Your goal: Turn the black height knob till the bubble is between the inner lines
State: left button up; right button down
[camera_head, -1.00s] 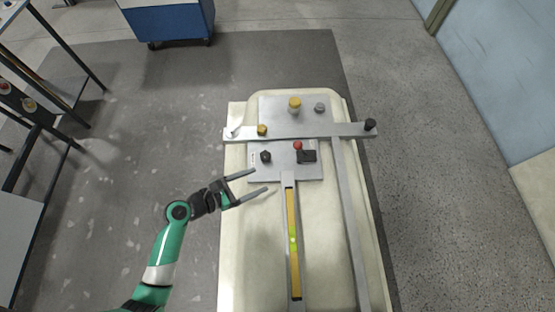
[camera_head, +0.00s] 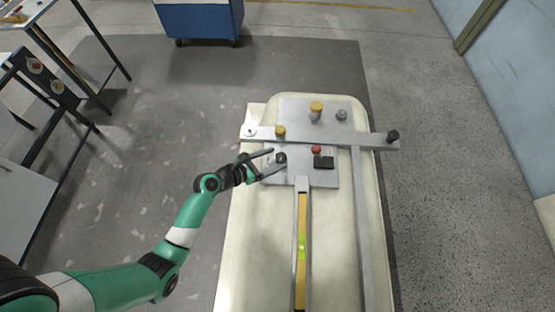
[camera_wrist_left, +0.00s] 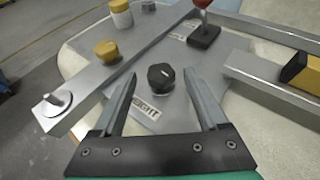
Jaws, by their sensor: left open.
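The black height knob (camera_head: 281,158) sits on a grey metal plate, beside a partly visible label in the left wrist view, where the knob (camera_wrist_left: 161,76) shows a white mark on top. My left gripper (camera_head: 278,159) is open, with one finger on each side of the knob in the picture and a gap on both sides. I cannot tell how far down the fingers reach. The yellow level (camera_head: 302,275) lies along a metal bar, with a bright green vial (camera_head: 301,246); its bubble and lines are too small to read. My right gripper is not in view.
A red-topped lever (camera_head: 316,150) with a black base stands right of the knob. Yellow knobs (camera_head: 280,131) (camera_head: 316,108) and a crossbar (camera_head: 350,138) lie beyond it. All rest on the cream tub shell (camera_head: 260,255). A blue cart (camera_head: 200,18) stands behind.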

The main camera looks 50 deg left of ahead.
pick_arm(q)
jog(key=shift+x, duration=1)
